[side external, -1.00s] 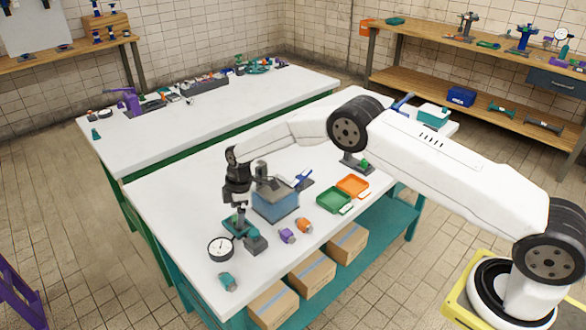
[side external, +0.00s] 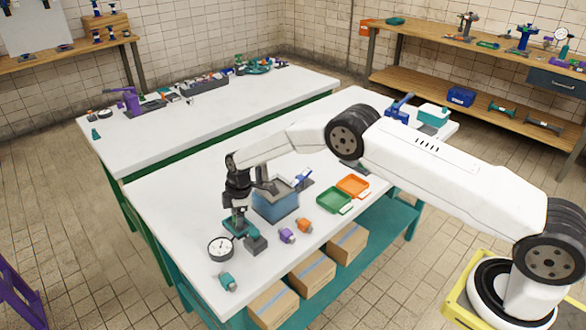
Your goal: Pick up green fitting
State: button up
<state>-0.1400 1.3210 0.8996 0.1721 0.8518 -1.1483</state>
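A green-teal fitting (side external: 227,281) with a grey end lies near the front left edge of the white table. My gripper (side external: 239,212) points down behind it, farther from the table's front edge, and is apart from it. It is over a green and dark grey device (side external: 240,226) on the table. The fingertips are small and dark against that device, so their opening and any contact are unclear. A purple fitting (side external: 287,235) and an orange fitting (side external: 304,225) lie to the right.
A round gauge (side external: 220,249) lies between my gripper and the green fitting. A blue open box (side external: 276,205) stands close to the right of my gripper. Green (side external: 334,200) and orange (side external: 353,186) trays sit farther right.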

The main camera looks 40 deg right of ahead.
aim_at(235, 217)
jog(key=shift+c, duration=1.4)
jog(key=shift+r, duration=0.15)
jog(key=shift+r, duration=1.4)
jog(key=shift+s+r, duration=0.4)
jog(key=shift+r, duration=0.15)
jog(key=s+d+r, duration=0.2)
jog(key=s+r, duration=0.6)
jog(key=s, duration=0.5)
jog(key=shift+r, duration=0.4)
